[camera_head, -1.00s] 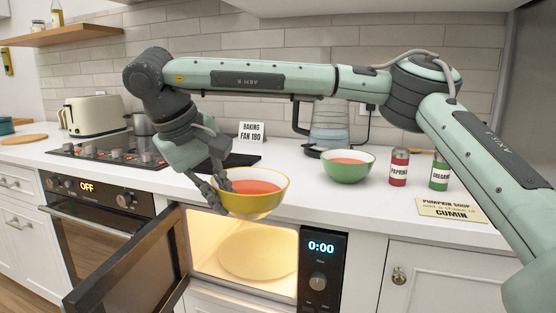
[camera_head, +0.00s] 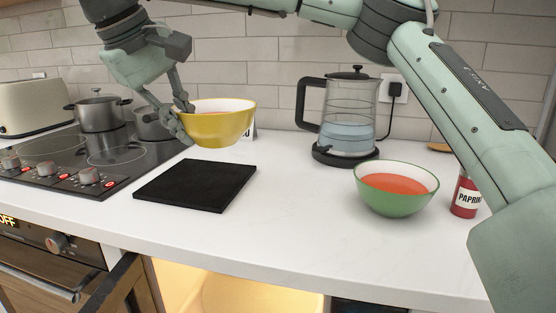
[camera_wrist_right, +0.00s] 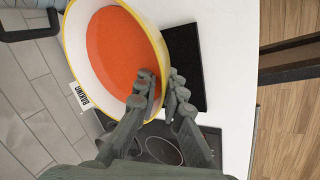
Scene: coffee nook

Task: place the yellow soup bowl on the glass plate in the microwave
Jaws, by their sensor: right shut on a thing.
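The yellow soup bowl (camera_head: 218,128) holds orange-red soup and hangs level above the counter, in front of the small card and over the far edge of the black mat in the picture. My right gripper (camera_head: 184,122) is shut on its left rim. In the right wrist view the fingers (camera_wrist_right: 158,98) pinch the rim of the bowl (camera_wrist_right: 152,32). The microwave (camera_head: 180,286) is under the counter, its lit inside showing at the bottom edge. Part of the glass plate (camera_head: 245,296) shows there, bare; the rest is cut off. My left gripper is out of view.
A black mat (camera_head: 197,185) lies on the white counter. A green bowl of soup (camera_head: 395,203), a kettle (camera_head: 348,125) and a paprika tin (camera_head: 465,198) stand to the right. A hob (camera_head: 95,160) with pots is at left. The open microwave door (camera_head: 118,285) juts out below.

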